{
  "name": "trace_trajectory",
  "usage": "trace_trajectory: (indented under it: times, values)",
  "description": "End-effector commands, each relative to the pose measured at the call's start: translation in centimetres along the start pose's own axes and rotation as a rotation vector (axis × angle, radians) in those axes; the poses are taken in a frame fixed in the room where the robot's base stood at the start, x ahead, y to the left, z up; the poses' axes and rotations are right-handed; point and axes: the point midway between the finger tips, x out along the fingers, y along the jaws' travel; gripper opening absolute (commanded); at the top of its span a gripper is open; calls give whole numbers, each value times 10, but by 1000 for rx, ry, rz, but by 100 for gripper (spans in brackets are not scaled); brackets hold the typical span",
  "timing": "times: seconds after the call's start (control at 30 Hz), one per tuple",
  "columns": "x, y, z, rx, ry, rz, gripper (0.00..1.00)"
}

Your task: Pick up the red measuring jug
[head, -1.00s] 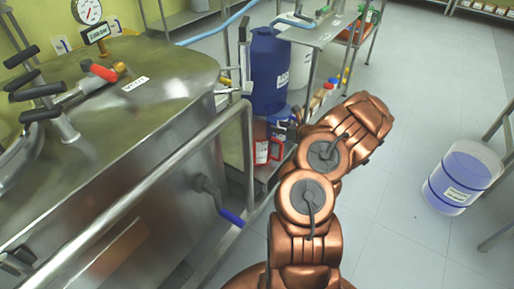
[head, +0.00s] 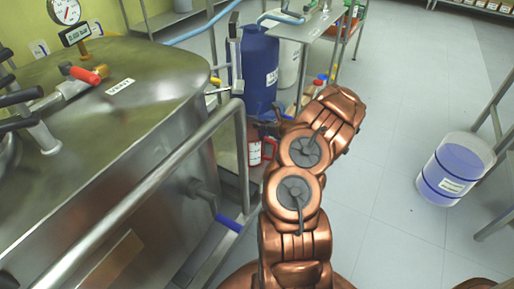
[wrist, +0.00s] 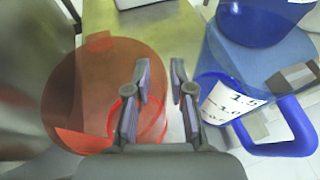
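The red measuring jug (head: 266,153) stands between the steel vessel and my arm in the head view, partly hidden by the arm. In the wrist view the translucent red jug (wrist: 80,100) fills the left side, and a red loop that looks like its handle (wrist: 160,123) lies behind my left finger. My gripper (wrist: 160,72) is open and its fingers point over the jug's right side. I cannot tell whether they touch it. In the head view my arm hides the gripper.
A blue measuring jug (wrist: 238,105) with a white scale label stands close to the right. The steel vessel (head: 120,100) and its rail (head: 150,185) stand at left. A blue drum (head: 257,70) is behind, a bucket (head: 452,175) at right. Open floor (head: 395,110) lies right of my arm.

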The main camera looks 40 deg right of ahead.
Motion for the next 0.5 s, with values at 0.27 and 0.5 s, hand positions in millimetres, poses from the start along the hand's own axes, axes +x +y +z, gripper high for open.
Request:
trace_trajectory:
  times: [0.27,0.5]
  values:
    - [-1,-1,0,1,0,-2,0]
    - [-2,-2,-1,1,0,-3,0]
